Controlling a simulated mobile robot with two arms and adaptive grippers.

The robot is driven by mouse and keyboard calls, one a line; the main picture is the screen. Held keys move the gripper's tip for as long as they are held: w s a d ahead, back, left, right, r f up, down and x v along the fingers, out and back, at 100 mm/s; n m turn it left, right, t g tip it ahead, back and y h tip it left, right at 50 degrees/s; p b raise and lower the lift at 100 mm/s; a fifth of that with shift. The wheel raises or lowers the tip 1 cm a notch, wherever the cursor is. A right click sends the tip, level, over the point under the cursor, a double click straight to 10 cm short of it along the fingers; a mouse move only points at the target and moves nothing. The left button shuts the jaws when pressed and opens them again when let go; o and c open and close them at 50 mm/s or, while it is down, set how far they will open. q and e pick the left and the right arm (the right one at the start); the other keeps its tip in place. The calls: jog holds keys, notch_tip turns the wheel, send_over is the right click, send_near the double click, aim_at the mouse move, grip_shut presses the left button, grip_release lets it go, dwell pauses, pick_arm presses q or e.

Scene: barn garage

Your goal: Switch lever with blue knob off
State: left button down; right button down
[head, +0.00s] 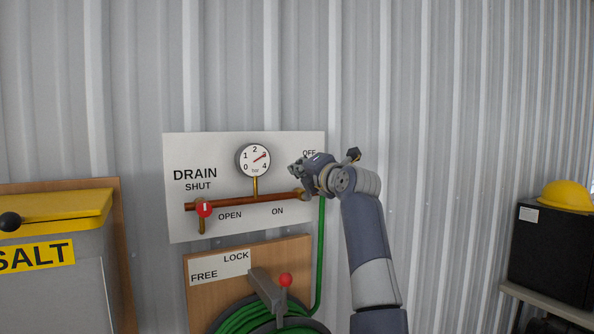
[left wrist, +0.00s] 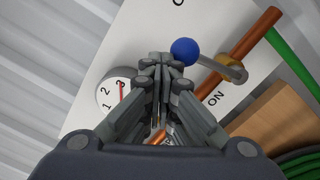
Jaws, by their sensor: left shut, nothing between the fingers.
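The blue knob (left wrist: 185,51) shows in the left wrist view, on the end of a short grey lever (left wrist: 222,66) that joins a brass collar on the copper pipe. The lever leans toward the upper left there; its exact setting between ON and OFF is hard to tell. In the head view my gripper hides the knob and lever. My left gripper (head: 299,172) is shut and empty in front of the white panel (head: 215,153), near the OFF label. In the left wrist view its fingertips (left wrist: 161,60) appear just left of the knob; contact is unclear. My right gripper is out of view.
A pressure gauge (head: 254,160) sits left of the gripper, above the copper pipe (head: 250,198). A red-knobbed drain valve (head: 205,209) is farther left. Below are a red-tipped lock lever (head: 268,290) and a green hose (head: 321,260). A salt bin (head: 60,285) stands left.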

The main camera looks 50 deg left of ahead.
pick_arm(q)
jog(key=shift+w+d+r+m, duration=0.15)
jog(key=shift+w+r+m, duration=0.05)
jog(key=shift+w+m, duration=0.4)
dwell(0.3)
